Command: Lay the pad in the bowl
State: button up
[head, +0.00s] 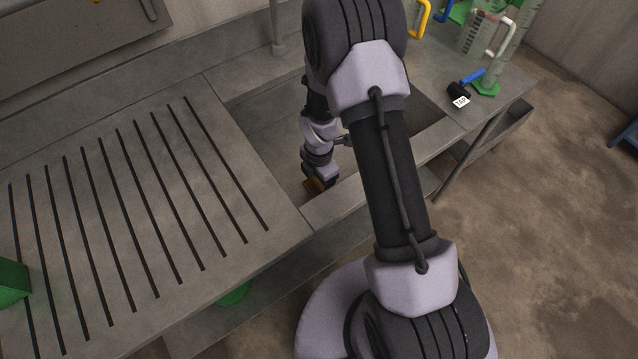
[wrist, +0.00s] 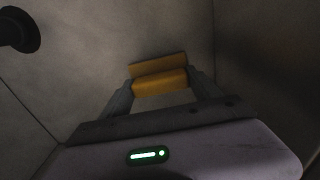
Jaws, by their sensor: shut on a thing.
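The pad is a small yellow-orange block; it shows in the wrist view (wrist: 160,82) between my two fingers and as a brown-orange edge in the head view (head: 313,187). My gripper (wrist: 162,88) is shut on it. In the head view my gripper (head: 320,182) points down inside the sunken grey sink bowl (head: 262,118), near its front wall. The bowl's floor and walls (wrist: 70,60) surround the pad in the wrist view. I cannot tell whether the pad touches the floor. My arm hides much of the bowl.
A slotted drainboard (head: 130,210) lies left of the bowl, with a green box (head: 12,282) at its edge. Right of the bowl stand clear jugs (head: 478,35) and a blue-handled black tool (head: 460,92) tagged "TAP". A dark round fitting (wrist: 18,30) is in the bowl.

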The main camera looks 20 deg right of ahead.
jog(key=shift+r, duration=0.1)
jog(key=o, duration=1.4)
jog(key=shift+o, duration=0.2)
notch_tip(320, 180, up, 12)
jog(key=p, duration=0.5)
notch_tip(320, 180, up, 12)
jog(key=m+t, duration=0.1)
jog(key=m, duration=0.5)
send_over(318, 183)
jog(key=s+r+m+t, duration=0.2)
jog(key=s+r+m, duration=0.1)
jog(key=r+m, duration=0.3)
jog(key=s+a+r+m+t+y, duration=0.2)
jog(key=s+a+r+m, duration=0.1)
jog(key=s+r+m, duration=1)
jog(key=shift+s+a+m+t, duration=0.25)
jog(key=shift+s+m+t, duration=0.2)
jog(key=shift+s, duration=0.8)
